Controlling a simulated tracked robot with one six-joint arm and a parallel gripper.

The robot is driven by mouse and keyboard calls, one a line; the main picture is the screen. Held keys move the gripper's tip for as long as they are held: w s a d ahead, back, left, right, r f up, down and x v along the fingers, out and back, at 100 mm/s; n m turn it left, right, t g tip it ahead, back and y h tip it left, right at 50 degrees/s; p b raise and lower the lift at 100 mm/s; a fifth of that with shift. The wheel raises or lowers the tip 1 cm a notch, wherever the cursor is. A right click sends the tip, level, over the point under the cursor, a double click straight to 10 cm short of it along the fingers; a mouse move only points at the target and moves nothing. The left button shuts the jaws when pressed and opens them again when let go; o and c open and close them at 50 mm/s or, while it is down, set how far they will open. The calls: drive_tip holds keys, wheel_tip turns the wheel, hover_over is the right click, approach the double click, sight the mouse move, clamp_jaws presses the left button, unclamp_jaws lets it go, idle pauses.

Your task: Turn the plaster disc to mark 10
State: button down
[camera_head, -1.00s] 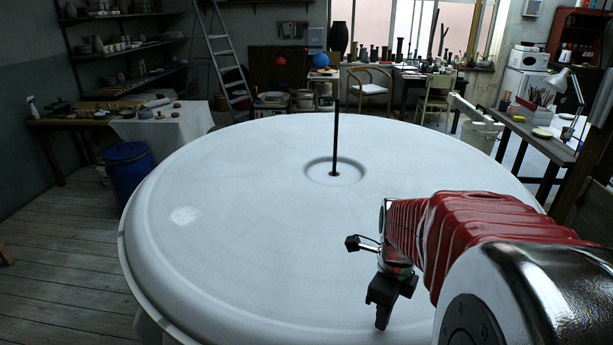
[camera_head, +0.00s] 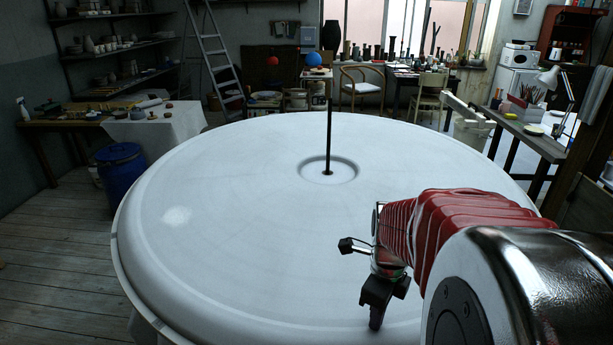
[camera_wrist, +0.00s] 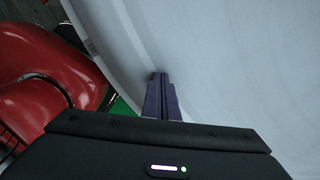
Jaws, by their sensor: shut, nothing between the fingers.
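The plaster disc (camera_head: 240,220) is a large pale round slab with a raised rim. A thin dark rod (camera_head: 329,135) stands upright in the round hollow at its centre. A lighter patch (camera_head: 177,216) shows on its left part. My gripper (camera_head: 377,322) points down over the near right part of the disc. In the wrist view my gripper (camera_wrist: 161,80) has its fingers together and empty, beside the disc's rim (camera_wrist: 125,55). Whether the fingertips touch the disc cannot be told.
A blue barrel (camera_head: 122,178) stands on the wooden floor left of the disc. A work table (camera_head: 535,135) with a lamp is at the right. A stepladder (camera_head: 212,60), shelves and chairs stand at the back. The floor at lower left is clear.

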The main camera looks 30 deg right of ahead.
sight(335, 329)
drive_tip(key=shift+a+f, duration=0.1)
drive_tip(key=shift+a, duration=0.05)
drive_tip(key=shift+w+a+f, duration=0.1)
drive_tip(key=shift+w+a, duration=0.5)
drive_tip(key=shift+a, duration=0.7)
drive_tip(key=shift+w+a+r, duration=0.1)
drive_tip(key=shift+w+a, duration=0.45)
drive_tip(key=shift+a, duration=0.8)
drive_tip(key=shift+w+a+f, duration=0.1)
drive_tip(key=shift+w+a, duration=0.5)
drive_tip(key=shift+a, duration=0.7)
drive_tip(key=shift+d, duration=0.1)
drive_tip(key=shift+w+r, duration=0.2)
drive_tip(key=shift+r, duration=3.5)
